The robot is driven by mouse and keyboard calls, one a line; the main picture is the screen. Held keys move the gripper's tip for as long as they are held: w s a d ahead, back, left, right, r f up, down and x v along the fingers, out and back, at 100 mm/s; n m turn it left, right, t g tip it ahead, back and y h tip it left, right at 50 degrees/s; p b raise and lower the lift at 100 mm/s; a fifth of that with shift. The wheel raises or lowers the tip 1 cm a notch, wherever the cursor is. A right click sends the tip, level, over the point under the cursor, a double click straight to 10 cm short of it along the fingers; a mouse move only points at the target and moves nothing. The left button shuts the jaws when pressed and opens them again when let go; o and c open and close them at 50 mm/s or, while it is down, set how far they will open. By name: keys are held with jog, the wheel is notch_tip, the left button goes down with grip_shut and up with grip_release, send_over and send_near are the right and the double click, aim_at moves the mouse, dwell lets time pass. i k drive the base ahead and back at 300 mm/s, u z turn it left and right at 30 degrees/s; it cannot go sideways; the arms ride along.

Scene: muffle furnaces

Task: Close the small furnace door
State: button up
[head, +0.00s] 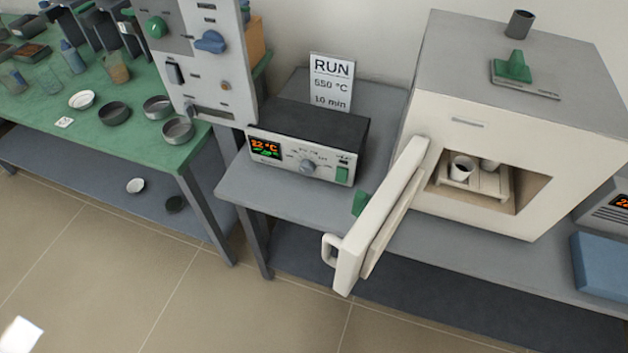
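The small furnace (480,185) is a cream box with a grey top on the grey bench at the right. Its door (384,222) stands wide open, swung out to the left of the opening, past the bench's front edge. The door's pale handle (331,250) is on its outer face near the free end. Inside the chamber (519,191) a light rack (478,183) holds a cup (461,168) and another partly hidden vessel.
A controller (305,155) reading 22 °C and a RUN sign (332,80) stand left of the furnace. A blue block (603,262) lies at the right. A green table (60,135) with several dishes is at the left. The floor (120,270) in front is clear.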

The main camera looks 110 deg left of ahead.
aim_at(359, 251)
jog(key=k, duration=0.8)
jog(key=u, duration=2.4)
jog(key=k, duration=0.5)
jog(key=u, duration=1)
jog(key=i, duration=0.35)
jog(key=u, duration=0.6)
